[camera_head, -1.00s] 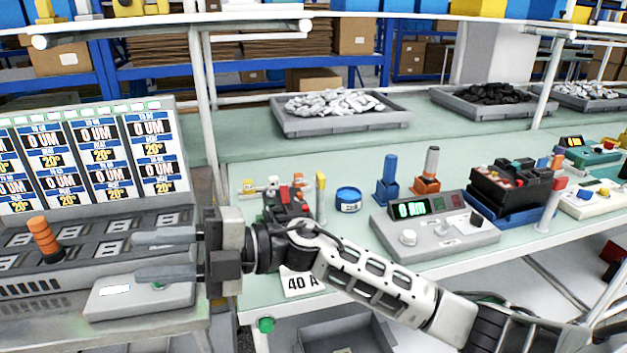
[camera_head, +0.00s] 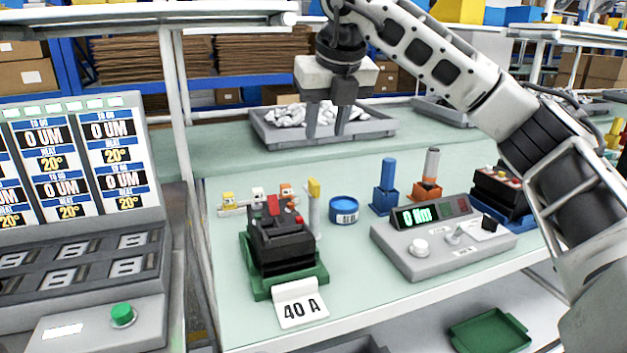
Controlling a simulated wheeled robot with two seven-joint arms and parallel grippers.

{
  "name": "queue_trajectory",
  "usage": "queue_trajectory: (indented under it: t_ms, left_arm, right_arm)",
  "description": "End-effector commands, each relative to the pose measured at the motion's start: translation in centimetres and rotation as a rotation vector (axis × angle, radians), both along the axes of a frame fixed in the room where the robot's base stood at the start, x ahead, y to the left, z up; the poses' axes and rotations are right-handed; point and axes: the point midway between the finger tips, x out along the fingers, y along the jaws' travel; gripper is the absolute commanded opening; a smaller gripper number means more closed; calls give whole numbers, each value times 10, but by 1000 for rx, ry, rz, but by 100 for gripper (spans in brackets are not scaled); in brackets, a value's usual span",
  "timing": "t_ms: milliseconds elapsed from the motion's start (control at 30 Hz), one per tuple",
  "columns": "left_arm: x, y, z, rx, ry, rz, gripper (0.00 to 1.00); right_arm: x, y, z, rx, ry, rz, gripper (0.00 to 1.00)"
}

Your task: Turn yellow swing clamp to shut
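A dark breaker (camera_head: 280,240) with red parts sits in a green fixture (camera_head: 262,286) on the pale green bench, behind a "40 A" card (camera_head: 300,304). A yellow-topped upright post (camera_head: 314,188) stands at its back right. A low rail behind the breaker carries a small yellow piece (camera_head: 228,198), a white one (camera_head: 257,194) and an orange one (camera_head: 286,191). I cannot tell for sure which yellow part is the swing clamp. My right gripper (camera_head: 327,124) is open and empty, fingers down, raised above the bench behind these parts. My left gripper is not in view.
A grey tray (camera_head: 384,124) of silvery parts is at the back. A blue round tin (camera_head: 344,209), blue and orange holders (camera_head: 384,203) and a grey meter (camera_head: 440,262) stand right of the breaker. A display panel with a green button (camera_head: 122,313) is at left.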

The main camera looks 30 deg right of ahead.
Motion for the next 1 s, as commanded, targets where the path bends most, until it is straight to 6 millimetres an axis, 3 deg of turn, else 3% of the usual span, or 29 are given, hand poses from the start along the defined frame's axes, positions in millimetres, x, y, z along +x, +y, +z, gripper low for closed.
queue_trajectory:
  t_ms: [500, 733, 1000]
  left_arm:
    - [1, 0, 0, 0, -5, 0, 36]
    - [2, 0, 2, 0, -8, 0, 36]
    - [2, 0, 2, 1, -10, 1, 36]
  right_arm:
    - [40, -9, -100, 2, 3, 3, 35]
    - [48, -11, -120, 2, 1, 4, 35]
    - [49, -11, -122, 1, -1, 5, 35]
